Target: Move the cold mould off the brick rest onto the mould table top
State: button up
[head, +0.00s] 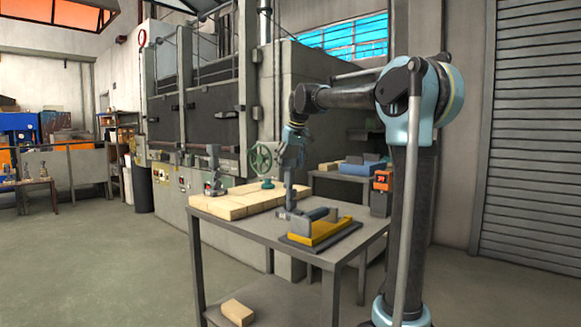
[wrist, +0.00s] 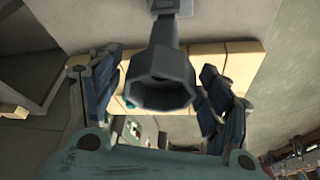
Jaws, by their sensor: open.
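A grey mould shows in the wrist view with a wide open cup (wrist: 160,82) and a narrower stem running to the top edge. In the head view its stem (head: 290,196) is at the right end of the pale brick rest (head: 235,203); I cannot tell exactly what its foot rests on. My gripper (head: 291,160) is over it; in the wrist view its open fingers (wrist: 158,98) stand either side of the cup, apparently with gaps. A second grey piece (head: 214,172) stands at the left of the bricks. The table top (head: 268,226) is grey.
A green wheel (head: 262,160) and teal base (head: 267,185) are behind. A loose brick (head: 237,312) is on the lower shelf. The furnace (head: 200,100) stands behind.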

jog(key=v, duration=1.2)
